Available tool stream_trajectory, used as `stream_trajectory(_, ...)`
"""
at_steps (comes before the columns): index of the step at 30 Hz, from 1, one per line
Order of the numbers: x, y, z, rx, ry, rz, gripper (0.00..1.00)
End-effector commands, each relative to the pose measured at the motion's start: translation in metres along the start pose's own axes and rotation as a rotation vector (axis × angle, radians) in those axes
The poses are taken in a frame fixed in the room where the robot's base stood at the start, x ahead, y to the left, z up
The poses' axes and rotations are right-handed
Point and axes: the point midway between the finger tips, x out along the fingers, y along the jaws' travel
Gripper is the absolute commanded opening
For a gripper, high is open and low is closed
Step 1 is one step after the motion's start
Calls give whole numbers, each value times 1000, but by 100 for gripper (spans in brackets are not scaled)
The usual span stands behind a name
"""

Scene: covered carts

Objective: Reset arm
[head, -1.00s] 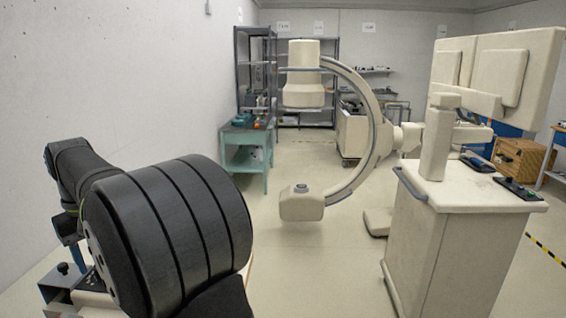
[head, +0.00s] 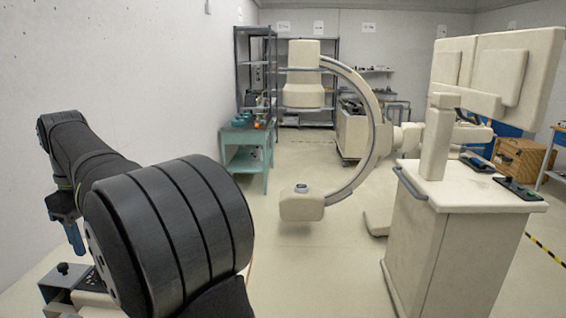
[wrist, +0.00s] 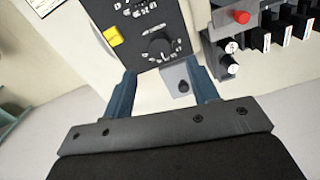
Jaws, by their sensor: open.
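My gripper (wrist: 160,70) is open in the wrist view, with two blue fingers apart and nothing held between them. Beyond the fingers is a dark control panel (wrist: 147,18) with a black rotary knob (wrist: 160,46) and a yellow button (wrist: 112,36). A small grey plate with a dark knob (wrist: 183,87) shows between the fingers. I cannot tell whether a finger touches anything. In the head view my black arm fills the lower left, and a blue part of my gripper (head: 74,237) shows at its left side.
A red button (wrist: 241,17), white knobs (wrist: 229,67) and several black switches (wrist: 280,37) sit at the right in the wrist view. The head view shows a C-arm machine (head: 375,130), a covered cart (head: 440,240) and a teal table (head: 245,160). Floor between is clear.

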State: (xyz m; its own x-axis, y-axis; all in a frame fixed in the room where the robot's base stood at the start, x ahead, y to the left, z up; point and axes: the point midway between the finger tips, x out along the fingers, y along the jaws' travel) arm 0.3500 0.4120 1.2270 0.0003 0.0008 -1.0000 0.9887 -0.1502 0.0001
Motion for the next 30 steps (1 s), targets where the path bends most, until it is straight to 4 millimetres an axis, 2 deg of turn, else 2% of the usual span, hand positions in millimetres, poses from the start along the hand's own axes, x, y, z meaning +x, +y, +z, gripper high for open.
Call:
stream_trajectory(6, -45, 0, 0, 1, 2, 2, 54)
stream_trajectory(15, -88, 0, 0, 1, 0, 0, 54)
stream_trajectory(21, -100, 0, 0, 1, 0, 0, 54)
stream_trajectory(30, -102, 0, 0, 1, -1, 0, 54)
